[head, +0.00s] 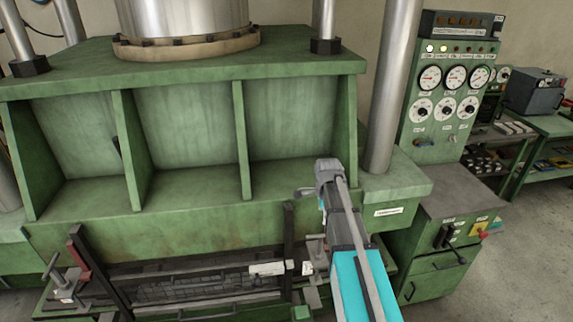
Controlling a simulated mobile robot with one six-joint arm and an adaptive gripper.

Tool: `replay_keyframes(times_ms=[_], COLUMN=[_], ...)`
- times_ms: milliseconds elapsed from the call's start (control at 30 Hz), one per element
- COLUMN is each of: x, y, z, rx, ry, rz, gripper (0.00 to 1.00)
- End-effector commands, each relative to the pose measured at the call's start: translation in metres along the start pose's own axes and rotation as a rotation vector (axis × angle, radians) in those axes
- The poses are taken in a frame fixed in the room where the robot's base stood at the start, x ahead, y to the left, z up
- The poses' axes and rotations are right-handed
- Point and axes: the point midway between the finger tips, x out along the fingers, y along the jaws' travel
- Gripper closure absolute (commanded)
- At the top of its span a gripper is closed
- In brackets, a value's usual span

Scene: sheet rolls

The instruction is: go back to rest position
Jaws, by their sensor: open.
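My arm reaches up from the bottom edge, right of centre, with a cyan link and grey links beyond it. My gripper (306,192) is at its far end, small and partly turned away, in front of the right part of the green press (170,205). It is open, and I see nothing held in it. The fingertips are hard to make out at this size.
Below the press beam lies a dark die bed (190,287) with upright dark posts and clamps at both ends. A steel column (392,85) stands right of my arm. A green gauge cabinet (448,100) and a workbench (545,125) stand further right. Grey floor (520,260) is clear at the lower right.

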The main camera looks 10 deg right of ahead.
Motion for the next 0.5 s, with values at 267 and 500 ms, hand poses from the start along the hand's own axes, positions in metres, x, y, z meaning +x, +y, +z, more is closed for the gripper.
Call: replay_keyframes(times_ms=[267,500], x=[0.004,0.013], y=[0.011,0.043], z=[0.005,0.021], rx=[-0.08,-0.354], ry=[0.0,0.0], rz=[0.0,0.0], gripper=[0.14,0.14])
